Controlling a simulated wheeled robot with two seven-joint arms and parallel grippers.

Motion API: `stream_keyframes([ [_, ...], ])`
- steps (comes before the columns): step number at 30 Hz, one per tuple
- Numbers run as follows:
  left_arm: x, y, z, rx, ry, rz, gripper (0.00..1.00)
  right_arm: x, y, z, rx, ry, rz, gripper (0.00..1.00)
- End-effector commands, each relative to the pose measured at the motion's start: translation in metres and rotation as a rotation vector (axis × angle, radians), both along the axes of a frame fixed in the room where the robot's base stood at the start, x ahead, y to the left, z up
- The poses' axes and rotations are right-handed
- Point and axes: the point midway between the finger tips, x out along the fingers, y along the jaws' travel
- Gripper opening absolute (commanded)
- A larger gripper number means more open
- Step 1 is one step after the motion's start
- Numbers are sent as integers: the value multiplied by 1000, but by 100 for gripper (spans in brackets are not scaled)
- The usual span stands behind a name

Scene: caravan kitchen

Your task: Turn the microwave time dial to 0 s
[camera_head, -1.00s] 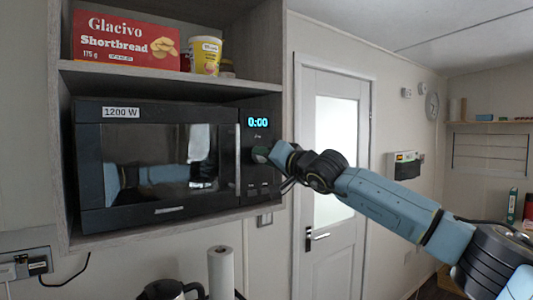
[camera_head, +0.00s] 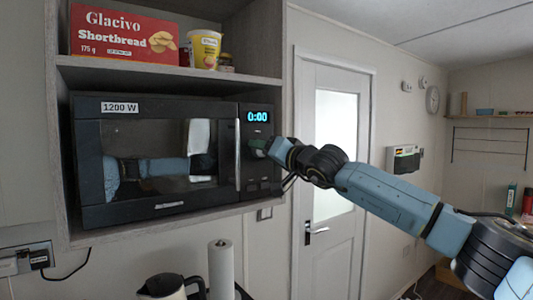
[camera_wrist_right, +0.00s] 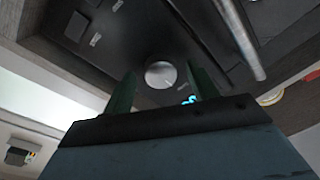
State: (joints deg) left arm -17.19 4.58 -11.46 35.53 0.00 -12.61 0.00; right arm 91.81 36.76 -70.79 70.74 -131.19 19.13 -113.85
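The black microwave (camera_head: 160,209) sits in a wall cabinet, and its display (camera_head: 257,117) reads 0:00. The time dial (camera_wrist_right: 160,74) is a round grey knob on the control panel; in the head view it is largely hidden by my right gripper (camera_head: 262,148). In the right wrist view the two green fingers of that gripper (camera_wrist_right: 161,78) stand apart, one on each side of the dial, with gaps visible. Whether the fingertips reach past the dial's face is hard to tell. My left gripper is not in view.
The microwave's vertical door handle (camera_head: 238,153) is just left of the control panel. A shortbread box (camera_head: 123,35) and a yellow-white cup (camera_head: 204,49) stand on the shelf above. A kettle (camera_head: 165,287) and a paper roll (camera_head: 221,270) are below. A white door (camera_head: 330,240) is to the right.

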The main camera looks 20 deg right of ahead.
Motion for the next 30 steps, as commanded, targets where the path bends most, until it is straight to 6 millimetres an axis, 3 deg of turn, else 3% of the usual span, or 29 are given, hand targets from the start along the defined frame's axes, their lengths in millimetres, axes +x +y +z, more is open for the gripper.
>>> stream_keyframes([
  [11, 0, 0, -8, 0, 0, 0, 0, -9, -5, -3, 2, 1, 0, 58],
  [30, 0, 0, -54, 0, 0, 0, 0, -112, -47, -10, 2, -1, -1, 58],
])
